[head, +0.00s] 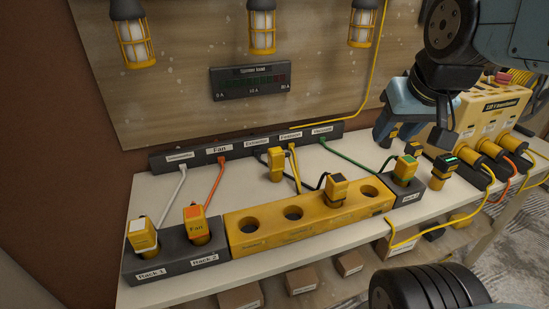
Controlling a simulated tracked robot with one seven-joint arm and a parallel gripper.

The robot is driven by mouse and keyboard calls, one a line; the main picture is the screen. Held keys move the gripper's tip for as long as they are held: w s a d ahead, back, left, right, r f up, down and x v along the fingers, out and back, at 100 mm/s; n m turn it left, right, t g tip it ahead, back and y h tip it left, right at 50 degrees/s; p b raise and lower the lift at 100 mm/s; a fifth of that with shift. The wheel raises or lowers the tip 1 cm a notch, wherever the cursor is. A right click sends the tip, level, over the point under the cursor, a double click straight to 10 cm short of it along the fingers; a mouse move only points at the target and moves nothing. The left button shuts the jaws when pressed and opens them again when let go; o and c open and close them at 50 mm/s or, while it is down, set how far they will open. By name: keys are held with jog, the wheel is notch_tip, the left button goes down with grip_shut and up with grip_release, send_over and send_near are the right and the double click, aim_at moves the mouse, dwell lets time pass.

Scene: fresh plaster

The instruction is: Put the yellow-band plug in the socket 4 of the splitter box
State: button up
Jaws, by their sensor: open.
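The plug whose top looks yellow (277,167), which I take for the yellow-band plug, stands on the table behind the yellow splitter box (265,241). A dark cable runs close to it. The splitter box has a row of round sockets. A dark-topped plug (337,192) sits in the third from the left; the first, second and rightmost (370,191) are empty. The socket numbers are too small to read. My gripper (400,128) is open at the upper right, above the table's back and well to the right of the yellow-topped plug.
Dark rack boxes flank the splitter box, holding white-, orange- and green-topped plugs. A dark strip (226,151) with cables lies along the back. A teal-topped plug (445,164) stands right of the right rack. A yellow panel (492,108) with cables stands at far right. Lamps hang above.

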jog(key=o, duration=0.3)
jog(key=shift+w+a, duration=0.2)
jog(key=shift+w, duration=0.2)
jog(key=o, duration=0.5)
jog(key=shift+n, duration=0.4)
jog(key=w, duration=0.1)
jog(key=w+a, duration=0.1)
jog(key=w, duration=0.1)
jog(key=w+a+f, duration=0.1)
jog(key=w, duration=0.1)
jog(key=shift+w, duration=0.2)
jog(key=shift+c, duration=0.2)
jog(key=shift+o, duration=1.2)
jog(key=w+a+f, duration=0.2)
jog(key=w+a, duration=0.2)
jog(key=w, duration=0.2)
jog(key=shift+a+f+n+g+y, duration=0.15)
jog(key=shift+n+g+y, duration=0.15)
jog(key=shift+n, duration=0.1)
jog(key=n, duration=0.2)
send_near(280, 150)
jog(key=shift+g+y, duration=0.3)
jog(key=shift+g, duration=0.1)
jog(key=shift+w+x, duration=0.15)
jog(key=shift+x, duration=3)
jog(key=shift+w+x, duration=0.1)
jog(key=shift+x, duration=3.05)
